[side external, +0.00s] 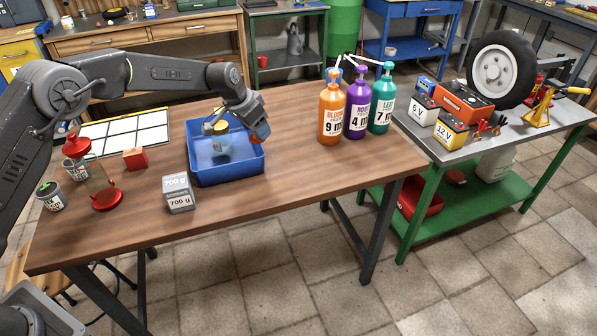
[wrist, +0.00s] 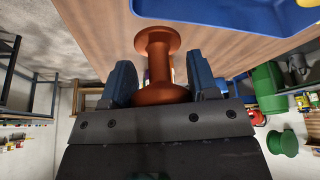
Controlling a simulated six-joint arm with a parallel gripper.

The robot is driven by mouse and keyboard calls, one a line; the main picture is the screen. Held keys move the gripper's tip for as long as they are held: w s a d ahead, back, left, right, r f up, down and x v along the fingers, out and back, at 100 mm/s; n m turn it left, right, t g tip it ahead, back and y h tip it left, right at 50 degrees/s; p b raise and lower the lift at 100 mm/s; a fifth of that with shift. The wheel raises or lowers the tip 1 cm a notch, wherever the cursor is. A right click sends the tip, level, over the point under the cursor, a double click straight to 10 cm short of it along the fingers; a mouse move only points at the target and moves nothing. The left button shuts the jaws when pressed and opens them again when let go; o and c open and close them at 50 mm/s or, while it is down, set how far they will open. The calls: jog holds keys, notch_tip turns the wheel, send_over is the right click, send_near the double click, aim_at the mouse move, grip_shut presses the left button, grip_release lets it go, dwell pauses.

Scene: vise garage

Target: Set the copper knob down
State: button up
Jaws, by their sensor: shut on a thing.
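The copper knob (wrist: 157,62) is a spool-like piece with a flange at each end and a narrower middle. In the wrist view it sits between the two blue fingers of my gripper (wrist: 161,82), which is shut on it. In the side view my gripper (side external: 260,132) is at the right edge of the blue tray (side external: 196,180), and little of the knob shows there. The wooden table (side external: 300,165) lies beyond the knob in the wrist view. I cannot tell whether the knob touches the table or tray.
A container with a yellow lid (side external: 219,128) stands in the tray. Orange (side external: 331,115), purple (side external: 357,110) and teal (side external: 382,108) bottles stand to the right. A grey 700 g block (side external: 178,193), a red cube (side external: 135,158) and jars are left. Table in front of the bottles is clear.

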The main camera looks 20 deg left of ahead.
jog(key=w+d+f, duration=0.1)
jog(key=d+f, duration=0.1)
jog(key=d, duration=0.1)
jog(key=w+d+f, duration=0.1)
jog(key=d+f, duration=0.1)
jog(key=d, duration=0.2)
jog(key=d+f, duration=0.2)
jog(key=d, duration=0.1)
jog(key=shift+w+d+f, duration=0.3)
jog(key=shift+w+d, duration=0.05)
jog(key=shift+w, duration=0.05)
jog(key=shift+f, duration=2)
jog(key=shift+f, duration=0.15)
jog(key=o, duration=1)
